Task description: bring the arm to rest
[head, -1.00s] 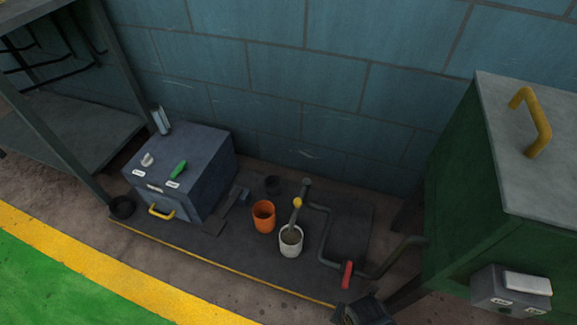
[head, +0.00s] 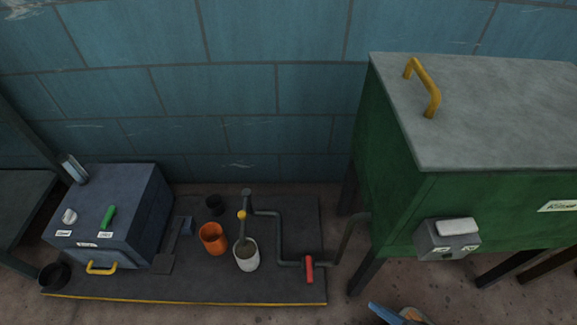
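My gripper and arm are not recognisable in the head view now. A blue bar (head: 388,313) and a pale rounded thing with an orange rim (head: 412,314) are cut off by the bottom edge. I cannot tell what they are or whether anything holds them.
A low dark platform (head: 190,287) by the blue block wall holds a grey-blue box (head: 115,200), an orange cup (head: 213,238), a white pot (head: 246,257) and a pipe with a red handle (head: 309,269). A green bin (head: 395,185) with a yellow lid handle stands right.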

